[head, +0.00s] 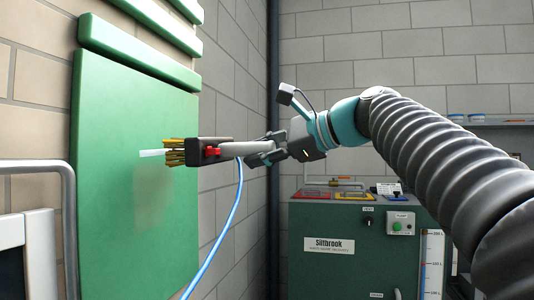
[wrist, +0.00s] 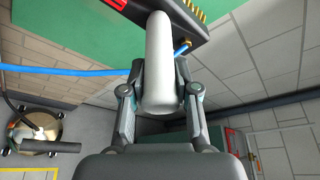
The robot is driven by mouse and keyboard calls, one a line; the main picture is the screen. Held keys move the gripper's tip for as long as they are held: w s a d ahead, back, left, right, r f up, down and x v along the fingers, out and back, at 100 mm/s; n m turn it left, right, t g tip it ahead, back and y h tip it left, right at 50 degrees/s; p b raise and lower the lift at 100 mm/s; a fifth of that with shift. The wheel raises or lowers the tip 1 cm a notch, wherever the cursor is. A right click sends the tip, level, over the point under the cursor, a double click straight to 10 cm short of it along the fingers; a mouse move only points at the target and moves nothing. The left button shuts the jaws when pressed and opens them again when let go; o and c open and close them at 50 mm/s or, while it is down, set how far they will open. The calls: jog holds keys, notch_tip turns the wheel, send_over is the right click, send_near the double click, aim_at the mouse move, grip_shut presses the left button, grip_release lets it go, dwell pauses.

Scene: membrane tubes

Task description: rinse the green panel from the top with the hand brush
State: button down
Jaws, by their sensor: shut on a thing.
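The green panel (head: 110,185) is mounted upright on the wall at the left in the head view, with a duller brownish patch on its lower right part. My gripper (head: 265,150) is shut on the light handle of the hand brush (head: 208,151). The brush points left, its yellow bristles at the panel's face. A pale water jet (head: 152,153) comes from the brush head onto the panel. I cannot tell whether the bristles touch. A blue hose (head: 235,205) hangs from the brush. In the wrist view the brush handle (wrist: 160,65) lies between my fingers.
A dark green Siltbrook cabinet (head: 330,268) with buttons and a level gauge stands at the right. A metal rail and white-framed unit (head: 40,245) are at lower left. A shelf (head: 490,123) is at far right. A round container (wrist: 35,130) stands on the floor.

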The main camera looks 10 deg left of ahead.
aim_at(241, 152)
jog(key=shift+w+a+r, duration=0.1)
jog(key=shift+a, duration=1.9)
dwell(0.7)
notch_tip(241, 152, down, 17)
jog(key=b, duration=1)
jog(key=shift+f, duration=0.2)
dwell(2.8)
jog(key=shift+d, duration=0.1)
